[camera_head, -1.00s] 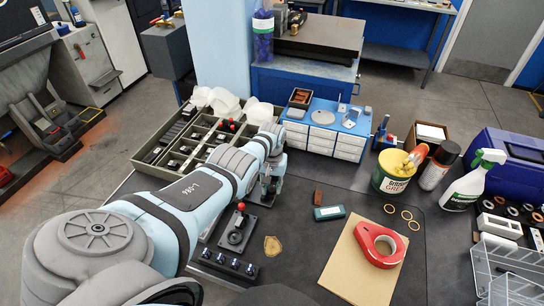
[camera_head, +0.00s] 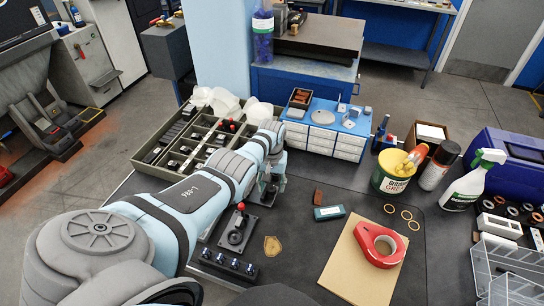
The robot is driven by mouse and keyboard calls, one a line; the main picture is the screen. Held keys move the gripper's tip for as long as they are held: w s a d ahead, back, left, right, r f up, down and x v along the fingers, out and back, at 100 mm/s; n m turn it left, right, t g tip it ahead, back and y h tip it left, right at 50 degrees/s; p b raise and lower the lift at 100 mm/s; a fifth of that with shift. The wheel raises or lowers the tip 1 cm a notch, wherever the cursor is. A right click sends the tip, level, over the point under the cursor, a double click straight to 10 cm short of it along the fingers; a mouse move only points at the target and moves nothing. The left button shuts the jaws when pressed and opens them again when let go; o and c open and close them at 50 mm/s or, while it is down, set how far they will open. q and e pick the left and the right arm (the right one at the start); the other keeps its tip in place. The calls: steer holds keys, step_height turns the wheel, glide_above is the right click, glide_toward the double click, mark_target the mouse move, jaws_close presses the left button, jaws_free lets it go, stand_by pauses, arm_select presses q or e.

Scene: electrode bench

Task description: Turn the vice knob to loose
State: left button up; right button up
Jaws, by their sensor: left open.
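My left gripper (camera_head: 269,186) points down over a dark base plate (camera_head: 262,200) left of the bench's middle. It is open. Its fingers are small in the view and cover most of what stands on that plate, so I cannot make out the vice knob or its setting. I cannot tell whether the fingers touch anything. A dark lever device with a red ball top (camera_head: 241,207) stands just in front and to the left of the gripper. My right gripper is not in view.
A row of black knobs (camera_head: 228,263) lies near the front. A compartment tray (camera_head: 148,158) and blue-white drawer unit (camera_head: 322,132) stand behind. A green box (camera_head: 329,212), red tape dispenser (camera_head: 376,255), yellow tin (camera_head: 391,180) and spray bottle (camera_head: 468,188) are to the right.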

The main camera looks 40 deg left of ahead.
mark_target(272, 190)
arm_select(q)
step_height(272, 190, up, 11)
steer(key=shift+s+r, duration=0.1)
stand_by(0.5)
